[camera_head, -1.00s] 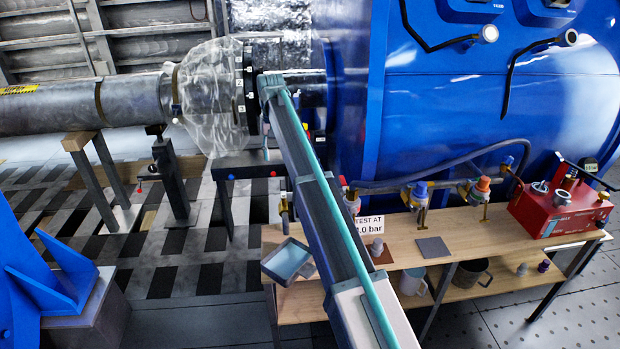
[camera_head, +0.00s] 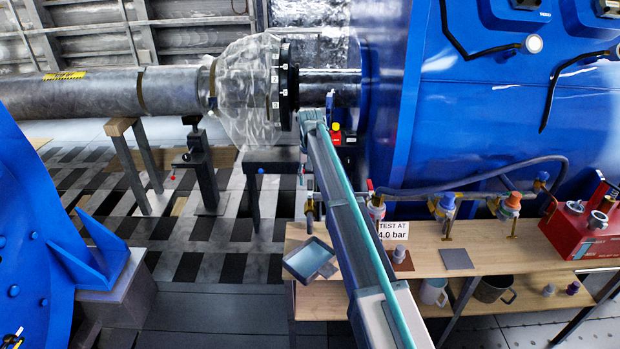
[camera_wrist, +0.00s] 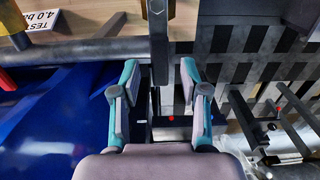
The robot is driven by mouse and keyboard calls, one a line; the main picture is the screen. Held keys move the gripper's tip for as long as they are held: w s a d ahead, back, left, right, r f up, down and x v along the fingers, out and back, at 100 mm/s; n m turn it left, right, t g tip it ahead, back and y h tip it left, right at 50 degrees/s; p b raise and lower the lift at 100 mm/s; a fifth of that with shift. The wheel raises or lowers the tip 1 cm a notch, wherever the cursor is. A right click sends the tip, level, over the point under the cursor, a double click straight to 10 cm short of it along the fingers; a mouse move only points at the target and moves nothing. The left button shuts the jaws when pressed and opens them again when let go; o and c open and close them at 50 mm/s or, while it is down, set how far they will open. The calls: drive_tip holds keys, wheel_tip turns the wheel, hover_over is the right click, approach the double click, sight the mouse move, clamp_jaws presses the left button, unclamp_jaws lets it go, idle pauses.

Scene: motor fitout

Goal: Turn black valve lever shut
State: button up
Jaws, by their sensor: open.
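In the wrist view a dark bar (camera_wrist: 158,42), likely the black valve lever, runs down from a brass-coloured nut (camera_wrist: 157,8) at the top edge. My gripper (camera_wrist: 160,68) is open, with one teal-and-grey finger on each side of the bar's lower end. No contact with either finger is visible. In the head view a brass valve (camera_head: 311,208) stands at the left end of the pipe row, partly behind my arm.
The wooden bench (camera_head: 430,262) carries a pressure sign (camera_head: 393,229), a tilted tray (camera_head: 310,258) and a red box (camera_head: 585,230). Valves with blue (camera_head: 447,201) and orange (camera_head: 514,199) tops stand along its back. The blue tank (camera_head: 480,130) rises behind.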

drive_tip(key=shift+f, duration=0.3)
clamp_jaws()
drive_tip(key=shift+d, duration=0.15)
